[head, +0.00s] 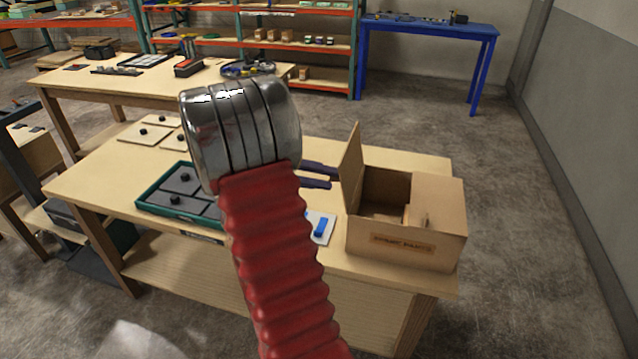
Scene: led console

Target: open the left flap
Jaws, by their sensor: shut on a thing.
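A cardboard box (405,245) with a label on its front stands at the right end of the wooden workbench. Its left flap (351,165) stands roughly upright at the left side, and the left part of the box is open to view. The right flap (440,200) lies over the right side, with a small tab (425,220) near its inner edge. My gripper's dark fingers (336,176) reach from the left to the left flap and are shut on it. My arm hides the rest of the gripper.
A blue piece on a white plate (320,227) lies left of the box. A green tray (150,208) with dark knobbed panels and several pale knobbed plates (145,133) lie farther left. The floor right of the bench is clear up to the grey wall.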

